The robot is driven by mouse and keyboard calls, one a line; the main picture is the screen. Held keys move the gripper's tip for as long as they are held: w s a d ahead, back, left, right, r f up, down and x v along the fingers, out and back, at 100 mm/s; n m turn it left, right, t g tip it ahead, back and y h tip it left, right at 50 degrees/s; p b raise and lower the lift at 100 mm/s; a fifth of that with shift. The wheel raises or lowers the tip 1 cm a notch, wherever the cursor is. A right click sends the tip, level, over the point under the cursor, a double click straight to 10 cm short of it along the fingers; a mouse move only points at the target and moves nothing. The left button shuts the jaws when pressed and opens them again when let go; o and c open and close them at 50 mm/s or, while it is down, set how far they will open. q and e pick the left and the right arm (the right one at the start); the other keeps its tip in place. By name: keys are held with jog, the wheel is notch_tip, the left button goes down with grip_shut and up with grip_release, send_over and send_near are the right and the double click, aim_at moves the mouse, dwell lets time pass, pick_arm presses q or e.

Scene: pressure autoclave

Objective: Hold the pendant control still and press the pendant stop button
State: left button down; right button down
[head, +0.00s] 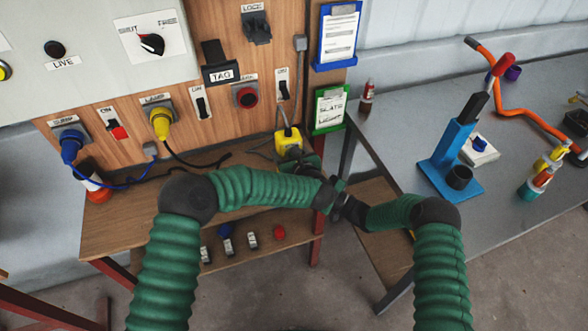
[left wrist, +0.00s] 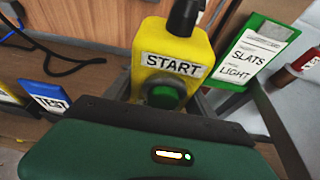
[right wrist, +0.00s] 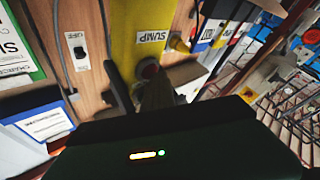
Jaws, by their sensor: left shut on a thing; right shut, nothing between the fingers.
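The yellow pendant control (head: 289,141) hangs by its cable at the right end of the wooden board. In the left wrist view its START label (left wrist: 172,66) and green button (left wrist: 165,95) face me. My left gripper (head: 303,163) is shut on the pendant's lower body, one finger on each side.
A green-framed clipboard (head: 330,109) hangs close to the right of the pendant. The wooden shelf (head: 130,215) lies below, with small blocks and a red knob lower down. A grey bench (head: 420,110) with a blue stand (head: 452,150) is at the right.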

jog(key=shift+s, duration=0.1)
jog(key=shift+s+d, duration=0.3)
jog(key=shift+s, duration=0.45)
jog(key=s, duration=0.1)
jog(key=s+d, duration=0.1)
jog(key=s, duration=0.2)
jog(key=shift+s+d, duration=0.25)
jog(key=shift+s, duration=0.15)
dwell(0.3)
pick_arm(q)
jog(key=shift+c, duration=1.2)
grip_release()
